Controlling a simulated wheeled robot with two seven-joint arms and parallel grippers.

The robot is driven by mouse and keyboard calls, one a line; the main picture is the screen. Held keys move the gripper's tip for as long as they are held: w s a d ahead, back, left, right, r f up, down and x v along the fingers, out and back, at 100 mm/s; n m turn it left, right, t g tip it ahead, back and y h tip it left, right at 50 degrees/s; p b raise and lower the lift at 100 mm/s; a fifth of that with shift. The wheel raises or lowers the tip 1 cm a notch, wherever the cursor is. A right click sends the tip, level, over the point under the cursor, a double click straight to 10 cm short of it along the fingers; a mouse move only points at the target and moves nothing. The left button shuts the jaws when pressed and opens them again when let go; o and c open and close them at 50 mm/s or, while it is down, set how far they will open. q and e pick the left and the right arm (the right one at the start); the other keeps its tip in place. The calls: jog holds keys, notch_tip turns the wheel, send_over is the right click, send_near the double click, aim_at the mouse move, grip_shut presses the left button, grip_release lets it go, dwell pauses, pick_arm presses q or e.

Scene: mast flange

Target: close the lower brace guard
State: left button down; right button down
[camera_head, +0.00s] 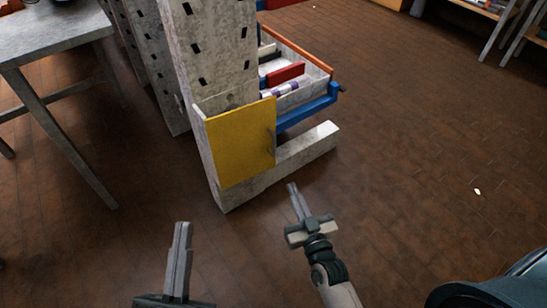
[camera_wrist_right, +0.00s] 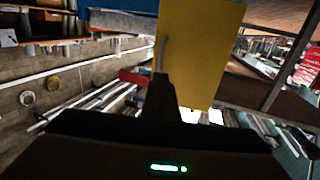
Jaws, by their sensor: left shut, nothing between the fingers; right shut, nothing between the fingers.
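My left gripper (camera_head: 182,226) is shut and empty, low in the head view, below and left of the panel.
The perforated grey mast (camera_head: 212,50) rises behind the panel. A grey foot beam (camera_head: 305,148) runs right from it, under a blue drawer (camera_head: 308,110) holding several items. A grey table (camera_head: 50,42) stands at left. The brown tiled floor (camera_head: 430,150) at right is mostly clear.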

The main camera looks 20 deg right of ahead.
aim_at(275, 148)
jog(key=shift+w, duration=0.1)
dwell(0.3)
